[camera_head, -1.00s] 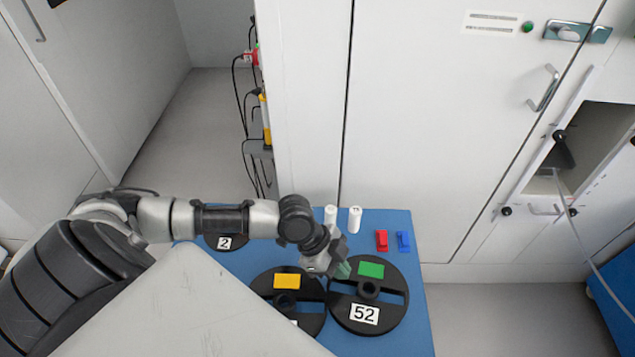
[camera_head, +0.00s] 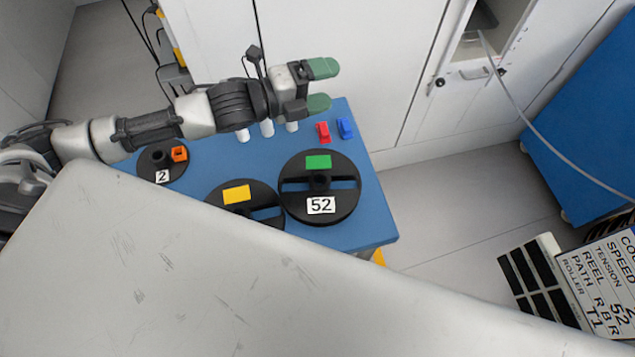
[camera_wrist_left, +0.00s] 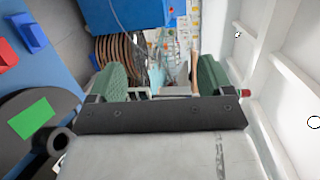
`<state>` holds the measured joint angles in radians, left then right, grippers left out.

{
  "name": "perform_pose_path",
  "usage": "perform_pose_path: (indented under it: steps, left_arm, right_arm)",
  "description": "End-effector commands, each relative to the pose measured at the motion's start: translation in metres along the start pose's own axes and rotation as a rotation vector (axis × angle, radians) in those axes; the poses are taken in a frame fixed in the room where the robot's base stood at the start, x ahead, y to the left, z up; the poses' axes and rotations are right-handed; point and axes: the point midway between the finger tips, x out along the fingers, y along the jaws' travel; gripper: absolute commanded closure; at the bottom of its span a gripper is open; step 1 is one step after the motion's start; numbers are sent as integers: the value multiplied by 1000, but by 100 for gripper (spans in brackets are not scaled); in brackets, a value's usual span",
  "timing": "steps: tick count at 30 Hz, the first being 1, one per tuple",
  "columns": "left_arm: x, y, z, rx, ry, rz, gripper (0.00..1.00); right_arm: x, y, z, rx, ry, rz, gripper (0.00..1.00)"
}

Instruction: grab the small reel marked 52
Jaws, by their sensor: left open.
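The reel marked 52 (camera_head: 345,207) is a black disc with a green patch, a raised hub and a white "52" label. It lies flat on the blue table (camera_head: 358,238) at its right side. In the left wrist view a black disc with a green patch, probably this reel (camera_wrist_left: 18,160), is cut off at the left edge. My left gripper (camera_head: 322,86) is open with green fingers and nothing between them. It is apart from the reel, shown above it in the head view, fingers pointing right. My right gripper is not in view.
A black reel with a yellow patch (camera_head: 212,203) lies left of reel 52, partly hidden by my pale body panel. A smaller reel marked 2 (camera_head: 148,166) holds an orange piece. Red (camera_head: 323,132) and blue (camera_head: 345,128) clips and white cylinders (camera_head: 267,129) are behind. White cabinets stand beyond.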

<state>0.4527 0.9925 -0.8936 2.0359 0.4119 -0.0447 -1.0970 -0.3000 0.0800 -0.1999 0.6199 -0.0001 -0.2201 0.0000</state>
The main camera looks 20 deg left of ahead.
Motion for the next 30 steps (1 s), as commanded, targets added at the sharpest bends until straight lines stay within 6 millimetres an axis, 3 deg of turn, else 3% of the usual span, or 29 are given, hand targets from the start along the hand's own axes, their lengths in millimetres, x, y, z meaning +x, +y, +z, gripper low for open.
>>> perform_pose_path:
  steps: [1, 4, 6, 9, 12, 15, 18, 22, 23, 27, 30]
  left_arm:
    - [9, -22, -14, 164, 60, -119, 19]
    - [14, -60, -51, 516, 196, -349, 19]
    - [12, -75, -82, 760, 305, -504, 19]
    - [2, -80, -127, 1107, 480, -711, 19]
    - [-10, -65, -163, 1444, 685, -897, 19]
    - [-22, -36, -182, 1765, 924, -1051, 19]
    - [-30, 0, -181, 2062, 1209, -1156, 19]
    - [-32, 35, -153, 2371, 1628, -1189, 19]
    - [-32, 40, -144, -2337, -1661, 1137, 19]
    - [-30, 49, -108, -2061, -1677, 865, 19]
    - [-30, 48, -92, -1958, -1688, 757, 19]
  right_arm:
    - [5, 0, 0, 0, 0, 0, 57]
    - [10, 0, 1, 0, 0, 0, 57]
    - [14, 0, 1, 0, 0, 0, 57]
    - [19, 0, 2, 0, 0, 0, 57]
    - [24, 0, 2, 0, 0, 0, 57]
    - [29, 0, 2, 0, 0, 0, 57]
    - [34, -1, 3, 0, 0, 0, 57]
    - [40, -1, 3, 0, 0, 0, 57]
    - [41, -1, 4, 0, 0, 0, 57]
    - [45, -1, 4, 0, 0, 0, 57]
    - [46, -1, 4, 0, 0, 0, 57]
